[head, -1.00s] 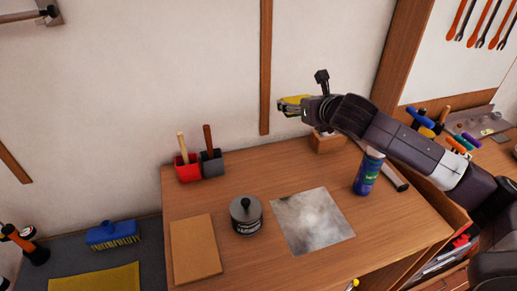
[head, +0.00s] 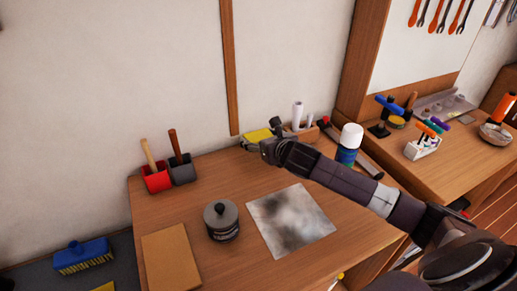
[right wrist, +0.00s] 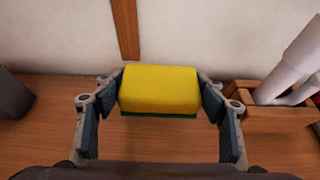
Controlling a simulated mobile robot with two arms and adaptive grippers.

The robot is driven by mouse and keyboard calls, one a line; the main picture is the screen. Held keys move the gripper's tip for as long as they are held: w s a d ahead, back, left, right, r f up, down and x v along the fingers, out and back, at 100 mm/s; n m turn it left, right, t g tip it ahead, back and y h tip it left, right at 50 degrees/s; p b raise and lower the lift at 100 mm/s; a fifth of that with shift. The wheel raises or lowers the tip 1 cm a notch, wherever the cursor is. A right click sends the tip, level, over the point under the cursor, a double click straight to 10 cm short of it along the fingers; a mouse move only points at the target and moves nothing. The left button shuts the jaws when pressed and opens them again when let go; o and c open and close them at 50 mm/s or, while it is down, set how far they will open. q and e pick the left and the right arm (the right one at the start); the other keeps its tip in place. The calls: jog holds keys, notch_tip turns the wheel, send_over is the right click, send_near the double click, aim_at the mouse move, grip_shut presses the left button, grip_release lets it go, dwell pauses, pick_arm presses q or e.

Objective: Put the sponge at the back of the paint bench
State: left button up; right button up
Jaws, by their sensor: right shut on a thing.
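The yellow sponge with a dark green underside shows in the right wrist view (right wrist: 160,90), between the two fingers of my right gripper (right wrist: 160,104). In the head view the sponge (head: 257,134) is near the back edge of the paint bench (head: 190,222), close to the wall. My right gripper (head: 254,144) is shut on it there. The sponge is low over the back of the bench; I cannot tell whether it touches the top. My left gripper is not in view.
A wooden holder (head: 289,135) with white items stands just right of the sponge. Red (head: 157,181) and grey (head: 183,172) cups stand at the back left. A lidded pot (head: 221,223), a metallic sheet (head: 290,222), a tan board (head: 170,260) and a can (head: 348,145) occupy the bench.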

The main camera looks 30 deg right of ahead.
notch_tip(320, 180, down, 5)
jog(key=shift+r, duration=0.2)
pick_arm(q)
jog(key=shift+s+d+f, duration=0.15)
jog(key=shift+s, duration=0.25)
pick_arm(e)
jog(key=shift+r, duration=0.1)
jog(key=o, duration=0.9)
jog(key=shift+o, duration=0.2)
jog(key=v, duration=1.2)
jog(key=shift+b, duration=0.35)
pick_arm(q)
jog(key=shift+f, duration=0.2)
